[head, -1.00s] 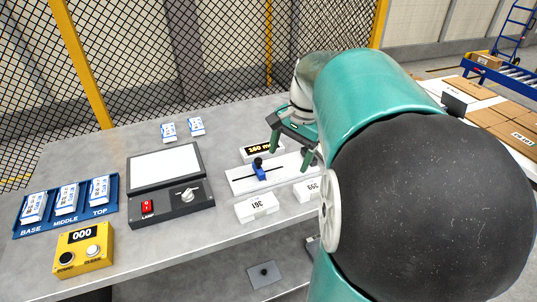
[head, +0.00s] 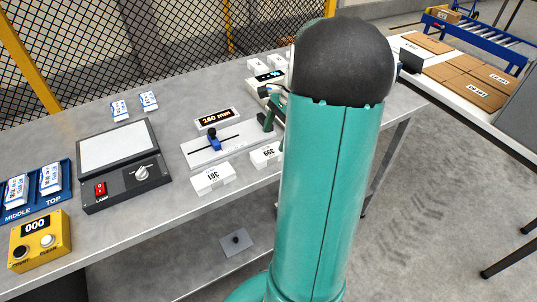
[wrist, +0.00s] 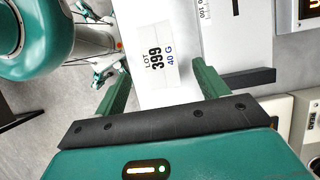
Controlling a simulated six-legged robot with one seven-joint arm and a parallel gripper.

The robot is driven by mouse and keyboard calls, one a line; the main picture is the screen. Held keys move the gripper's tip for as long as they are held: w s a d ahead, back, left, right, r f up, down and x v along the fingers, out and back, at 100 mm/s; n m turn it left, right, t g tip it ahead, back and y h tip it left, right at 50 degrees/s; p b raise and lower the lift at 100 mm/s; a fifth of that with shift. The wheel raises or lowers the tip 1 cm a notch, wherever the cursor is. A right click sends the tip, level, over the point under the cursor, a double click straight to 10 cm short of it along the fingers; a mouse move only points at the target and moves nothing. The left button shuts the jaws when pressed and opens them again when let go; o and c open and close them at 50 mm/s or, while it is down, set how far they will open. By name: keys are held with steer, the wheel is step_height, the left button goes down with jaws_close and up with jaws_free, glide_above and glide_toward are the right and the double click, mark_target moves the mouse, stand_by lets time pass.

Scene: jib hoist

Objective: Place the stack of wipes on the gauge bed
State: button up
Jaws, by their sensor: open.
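A white block labelled LOT 399, 40 G (wrist: 160,60), which I take as a stack of wipes, lies between my gripper's fingers (wrist: 161,70) in the wrist view. My gripper is open, and a gap shows beside the label. In the head view the 399 block (head: 264,154) is partly hidden by my arm, with one green finger just behind it. A second white block, labelled 361 (head: 212,180), lies to its left. The white gauge bed (head: 203,156) with a blue slider is behind both and looks empty. It also shows in the wrist view (wrist: 256,40).
A 160 mm display (head: 217,118) stands behind the bed. A dark lamp panel (head: 125,165), a yellow counter box (head: 39,241) and a blue packet tray (head: 62,205) are to the left. More devices (head: 262,82) stand at the back, partly behind my arm.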

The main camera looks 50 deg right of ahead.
mark_target(269, 151)
steer(key=shift+x, duration=2.8)
steer(key=shift+s, duration=0.1)
steer(key=shift+f, duration=0.25)
steer(key=shift+c, duration=0.2)
steer(key=c, duration=1.1)
steer(key=shift+r, duration=0.2)
